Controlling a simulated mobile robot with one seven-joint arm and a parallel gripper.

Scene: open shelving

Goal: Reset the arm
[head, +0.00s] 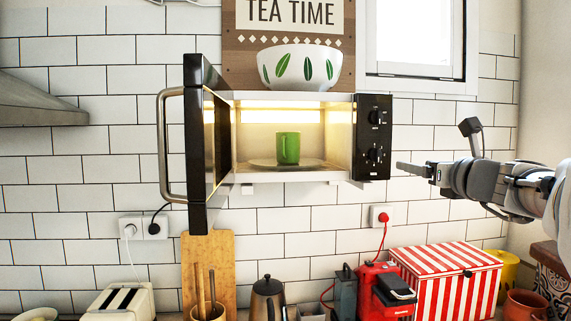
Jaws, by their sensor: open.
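My gripper (413,169) is at the right of the head view, pointing left, in front of the tiled wall. It is to the right of the microwave (373,165) and apart from it. It looks empty, and its fingers are seen side-on. The microwave door (195,150) stands open toward me on the left. A green mug (288,148) stands upright on the plate (258,163) inside the lit microwave.
A white bowl with green leaves (299,67) sits on top of the microwave. Below are a wooden board (208,255), a toaster (122,302), a kettle (267,298), a red coffee machine (384,291) and a striped box (447,278). The wall around my gripper is clear.

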